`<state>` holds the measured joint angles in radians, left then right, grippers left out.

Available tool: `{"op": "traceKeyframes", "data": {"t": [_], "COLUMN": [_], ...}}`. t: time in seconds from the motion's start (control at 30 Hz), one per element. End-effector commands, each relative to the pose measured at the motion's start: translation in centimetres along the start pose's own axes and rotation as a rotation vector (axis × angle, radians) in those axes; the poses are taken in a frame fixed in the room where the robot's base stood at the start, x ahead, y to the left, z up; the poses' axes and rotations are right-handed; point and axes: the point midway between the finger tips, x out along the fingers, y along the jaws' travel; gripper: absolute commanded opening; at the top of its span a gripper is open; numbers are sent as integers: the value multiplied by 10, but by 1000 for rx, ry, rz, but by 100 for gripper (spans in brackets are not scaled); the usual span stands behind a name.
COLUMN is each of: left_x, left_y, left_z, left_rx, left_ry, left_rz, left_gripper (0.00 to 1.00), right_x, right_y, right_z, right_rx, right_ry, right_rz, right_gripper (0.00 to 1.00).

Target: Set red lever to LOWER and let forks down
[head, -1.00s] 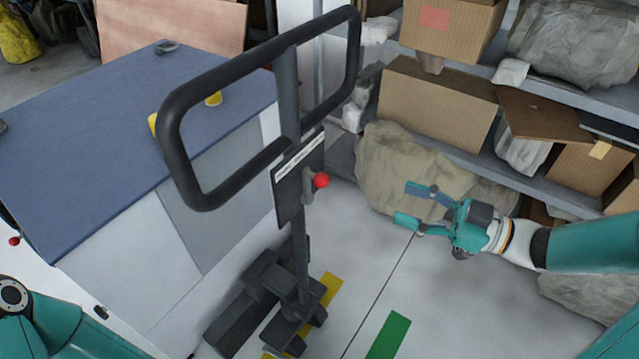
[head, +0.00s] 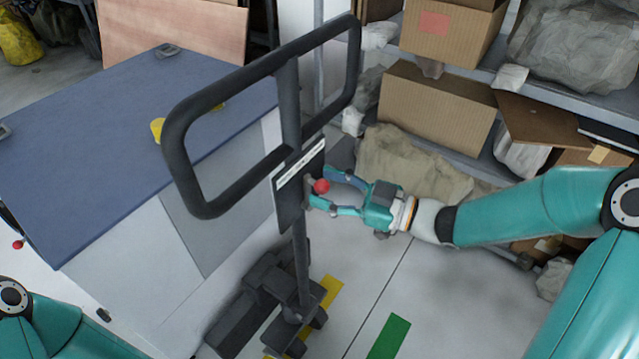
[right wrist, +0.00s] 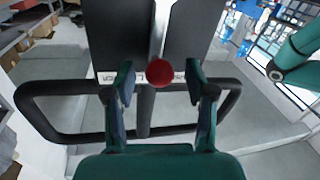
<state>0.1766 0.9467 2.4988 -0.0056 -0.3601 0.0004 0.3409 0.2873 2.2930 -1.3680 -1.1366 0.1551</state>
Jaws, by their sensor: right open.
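The red lever knob (head: 321,186) sits on a dark panel (head: 290,196) on the post of the pallet truck, under its black loop handle (head: 187,186). My right gripper (head: 326,188) is open with its fingers on either side of the knob. In the right wrist view the red knob (right wrist: 160,72) shows between the two open fingertips (right wrist: 160,76), with a gap on each side. A label strip crosses the panel, but its words cannot be read. The truck's dark base (head: 285,295) stands on the floor; the forks cannot be made out clearly. My left gripper is out of view.
A blue-topped cabinet (head: 90,130) stands close at left. Shelves with cardboard boxes (head: 435,108) and a wrapped bundle (head: 405,165) stand behind at right. The floor (head: 400,290) right of the truck is open, with yellow and green markings.

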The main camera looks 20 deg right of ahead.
Motion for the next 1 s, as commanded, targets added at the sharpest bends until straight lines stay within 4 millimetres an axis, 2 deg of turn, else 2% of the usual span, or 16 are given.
{"op": "traceKeyframes", "data": {"t": [0.2,0.47,0.8,1.0], "left_x": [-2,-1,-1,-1], "left_y": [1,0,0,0], "left_z": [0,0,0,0], "left_rx": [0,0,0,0], "left_ry": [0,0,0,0], "left_rz": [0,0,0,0], "left_gripper": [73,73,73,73], "right_x": [13,14,13,13], "right_y": [0,0,0,0], "right_z": [0,0,0,0], "right_rx": [0,0,0,0], "right_ry": [-1,-1,-1,-1], "right_rz": [0,0,0,0], "right_gripper": [55,55,0,0]}}
